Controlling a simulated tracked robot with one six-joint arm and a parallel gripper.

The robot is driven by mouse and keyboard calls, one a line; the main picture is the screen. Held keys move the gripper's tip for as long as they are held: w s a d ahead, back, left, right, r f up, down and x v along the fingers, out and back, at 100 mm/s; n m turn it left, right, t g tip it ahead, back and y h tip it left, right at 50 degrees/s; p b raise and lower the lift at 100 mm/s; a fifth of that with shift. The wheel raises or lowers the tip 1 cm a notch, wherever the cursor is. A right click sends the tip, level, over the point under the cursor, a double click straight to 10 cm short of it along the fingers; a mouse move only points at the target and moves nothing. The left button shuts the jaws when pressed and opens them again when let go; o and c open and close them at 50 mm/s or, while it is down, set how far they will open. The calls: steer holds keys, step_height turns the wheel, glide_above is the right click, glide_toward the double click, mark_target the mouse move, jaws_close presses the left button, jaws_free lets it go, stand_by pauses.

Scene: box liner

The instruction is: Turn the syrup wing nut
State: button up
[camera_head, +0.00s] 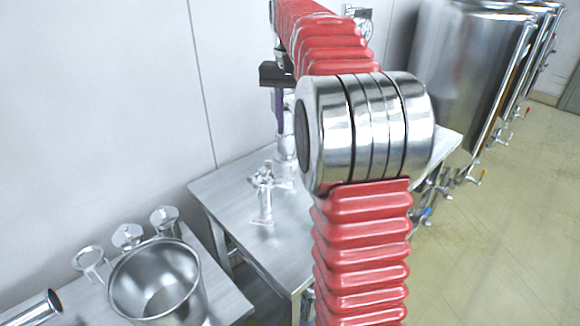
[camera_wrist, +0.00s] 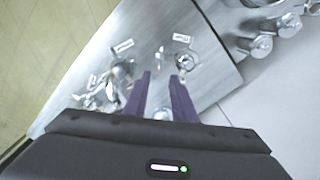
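My gripper (camera_wrist: 160,75) shows in the wrist view as two purple fingers, apart, with nothing between them. In the head view one purple finger of my gripper (camera_head: 279,128) points down beside a metal fitting (camera_head: 285,150) on the steel table. A nearer metal fitting (camera_head: 264,185) stands on the same table with a small label at its foot. The wrist view shows a labelled fitting (camera_wrist: 187,62) just beyond the right fingertip and another fitting (camera_wrist: 120,75) left of the fingers. The labels are too small to read, so I cannot tell which fitting bears the syrup wing nut.
The steel table (camera_head: 205,188) stands against the white wall. A metal bucket (camera_head: 155,280), large nuts (camera_head: 165,218) and a ring-shaped piece (camera_head: 90,260) are on a nearer bench. Tall steel tanks (camera_head: 460,70) stand at the back right. The floor at right is clear.

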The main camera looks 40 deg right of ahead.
mark_target(290, 171)
steer(key=shift+f, duration=0.1)
step_height(290, 171, down, 14)
steer(key=shift+r, duration=0.2)
stand_by(0.4)
steer(key=shift+c, duration=0.2)
jaws_close()
